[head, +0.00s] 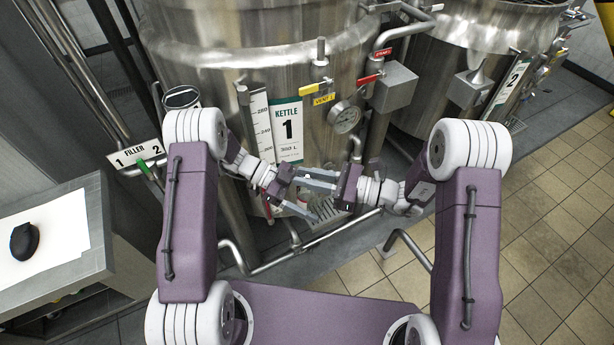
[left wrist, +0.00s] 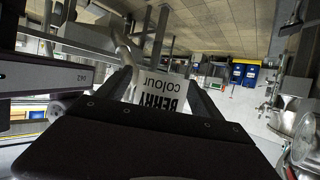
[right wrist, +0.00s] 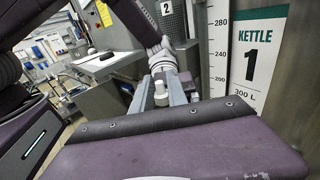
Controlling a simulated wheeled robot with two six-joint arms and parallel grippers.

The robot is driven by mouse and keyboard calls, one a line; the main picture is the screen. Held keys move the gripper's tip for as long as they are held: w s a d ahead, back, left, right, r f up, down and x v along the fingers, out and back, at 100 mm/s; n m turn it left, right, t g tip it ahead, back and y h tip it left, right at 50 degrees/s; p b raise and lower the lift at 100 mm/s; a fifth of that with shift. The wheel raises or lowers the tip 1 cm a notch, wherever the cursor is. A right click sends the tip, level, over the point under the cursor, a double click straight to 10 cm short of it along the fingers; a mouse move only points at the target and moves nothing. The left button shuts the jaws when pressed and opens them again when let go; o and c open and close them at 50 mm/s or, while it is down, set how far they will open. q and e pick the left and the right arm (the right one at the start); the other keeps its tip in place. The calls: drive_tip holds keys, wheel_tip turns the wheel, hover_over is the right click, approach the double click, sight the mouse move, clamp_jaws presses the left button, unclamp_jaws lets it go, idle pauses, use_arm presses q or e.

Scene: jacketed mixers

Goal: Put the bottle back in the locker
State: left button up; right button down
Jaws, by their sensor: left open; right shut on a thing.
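The bottle (left wrist: 158,90) shows a white label with upside-down "colour" and "BERRY" print in the left wrist view, between the left fingers. Its pale top (right wrist: 160,92) shows between the right fingers in the right wrist view. My right gripper (head: 318,180) is shut on the bottle in front of the kettle. My left gripper (head: 300,203) is open, just below and left of the right one, with its fingers on either side of the bottle. Whether they touch it I cannot tell. In the head view the grippers mostly hide the bottle. I cannot make out the locker.
The steel kettle 1 (head: 240,50) with its gauge (head: 344,117) and valves stands close behind both grippers. Kettle 2 (head: 490,30) is at the right. Low pipes (head: 310,243) run below the grippers. A steel bench (head: 95,225) is at the left. Tiled floor is clear at the right.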

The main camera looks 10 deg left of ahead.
use_arm(q)
drive_tip(key=v, duration=0.7)
